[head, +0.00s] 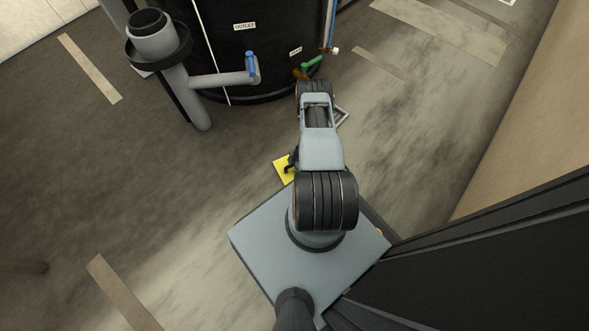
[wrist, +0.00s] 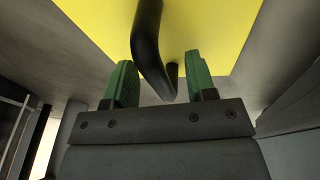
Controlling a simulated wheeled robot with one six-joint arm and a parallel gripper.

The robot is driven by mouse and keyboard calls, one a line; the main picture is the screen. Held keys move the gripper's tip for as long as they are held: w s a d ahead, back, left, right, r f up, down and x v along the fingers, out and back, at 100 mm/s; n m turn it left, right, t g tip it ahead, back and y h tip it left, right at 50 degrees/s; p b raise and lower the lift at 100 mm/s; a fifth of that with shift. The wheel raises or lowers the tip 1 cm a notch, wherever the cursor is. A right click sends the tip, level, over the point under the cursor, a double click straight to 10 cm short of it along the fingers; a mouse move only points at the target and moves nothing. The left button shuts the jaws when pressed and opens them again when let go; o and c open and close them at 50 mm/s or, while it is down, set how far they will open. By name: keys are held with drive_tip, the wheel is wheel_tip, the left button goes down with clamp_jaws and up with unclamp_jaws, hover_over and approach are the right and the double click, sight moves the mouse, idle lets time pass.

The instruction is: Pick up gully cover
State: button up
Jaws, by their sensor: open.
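The gully cover (head: 282,172) is a flat yellow plate with a black handle. In the head view it shows on the floor just left of my arm, partly hidden by the arm. In the wrist view the yellow plate (wrist: 215,28) fills the top, and its bent black handle (wrist: 147,45) reaches toward my gripper. My gripper (wrist: 161,82) is open, with one green finger on each side of the handle in the picture and gaps visible. I cannot tell how deep the handle sits between the fingers. In the head view my arm hides the gripper.
A black tank (head: 245,50) with an outlet pipe (head: 222,79) and blue valve stands ahead. A grey standpipe (head: 183,90) is at its left. A dark panelled structure (head: 480,260) is close at right.

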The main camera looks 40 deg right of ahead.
clamp_jaws()
idle(0.4)
drive_tip(key=shift+r, duration=0.2)
